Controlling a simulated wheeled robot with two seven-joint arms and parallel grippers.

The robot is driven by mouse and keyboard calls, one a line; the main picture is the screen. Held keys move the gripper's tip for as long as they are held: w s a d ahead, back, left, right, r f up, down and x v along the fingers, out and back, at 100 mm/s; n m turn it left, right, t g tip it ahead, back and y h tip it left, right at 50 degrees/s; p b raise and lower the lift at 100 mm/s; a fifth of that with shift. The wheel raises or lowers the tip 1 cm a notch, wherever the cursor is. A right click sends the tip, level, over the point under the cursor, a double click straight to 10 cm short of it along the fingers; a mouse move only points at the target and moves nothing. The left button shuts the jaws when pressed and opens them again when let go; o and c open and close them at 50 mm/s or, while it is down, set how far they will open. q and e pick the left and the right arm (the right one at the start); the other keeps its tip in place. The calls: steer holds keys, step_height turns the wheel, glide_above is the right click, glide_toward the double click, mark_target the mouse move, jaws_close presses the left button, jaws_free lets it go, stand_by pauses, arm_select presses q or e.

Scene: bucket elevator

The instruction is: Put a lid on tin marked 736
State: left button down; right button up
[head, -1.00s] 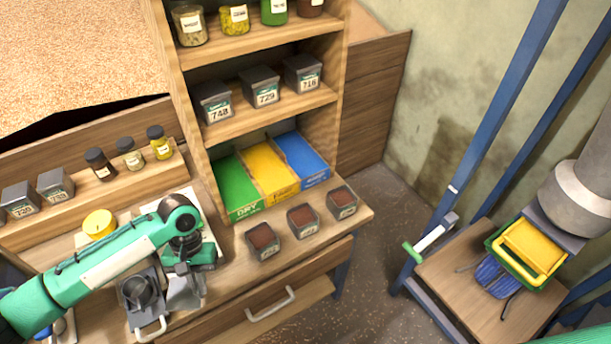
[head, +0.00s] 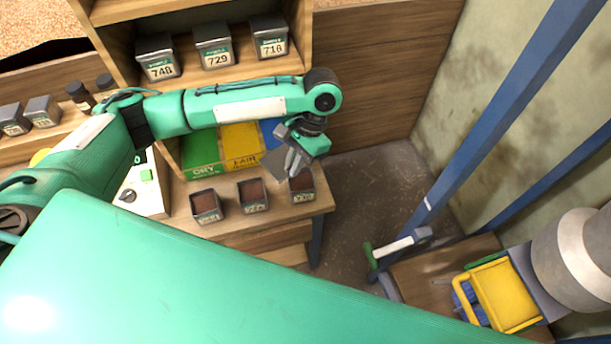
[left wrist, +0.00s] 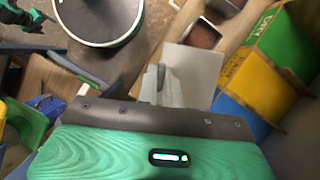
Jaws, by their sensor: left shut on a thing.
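Three open square tins with brown contents stand in a row on the bench: a left tin (head: 206,207), a middle tin (head: 252,196) and a right tin (head: 302,187). Their labels are too small to read surely. My left gripper (head: 293,158) is shut on a thin grey square lid (head: 273,163), just above and behind the right tin. The lid is tilted and apart from the bench. The left wrist view shows the lid (left wrist: 195,70) at the fingers (left wrist: 160,82), with an open tin (left wrist: 204,35) beyond it. My right gripper is out of view.
Lidded tins marked 748 (head: 159,58), 729 (head: 213,45) and 716 (head: 269,37) stand on the shelf above. Green, yellow (head: 241,143) and blue bins sit behind the open tins. A yellow bucket (head: 505,295) is at the lower right. Open floor lies right of the bench.

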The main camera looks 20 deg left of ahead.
arm_select(q)
step_height(320, 180, up, 9)
steer(key=w+d+m+t+y, duration=0.1)
steer(key=w+d+m, duration=0.15)
steer(key=m, duration=0.25)
step_height(320, 180, down, 20)
steer(key=p, duration=0.1)
steer(key=shift+w+a+t+p, duration=0.2)
steer(key=shift+a+t+p, duration=0.1)
steer(key=shift+a+p, duration=0.1)
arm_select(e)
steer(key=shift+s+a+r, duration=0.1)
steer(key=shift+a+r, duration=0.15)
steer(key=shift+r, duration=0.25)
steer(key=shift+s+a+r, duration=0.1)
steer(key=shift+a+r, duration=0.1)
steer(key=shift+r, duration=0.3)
arm_select(q)
steer(key=shift+r, duration=0.1)
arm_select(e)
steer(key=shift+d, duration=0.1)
arm_select(q)
steer(key=shift+f, duration=0.5)
steer(key=shift+f, duration=0.1)
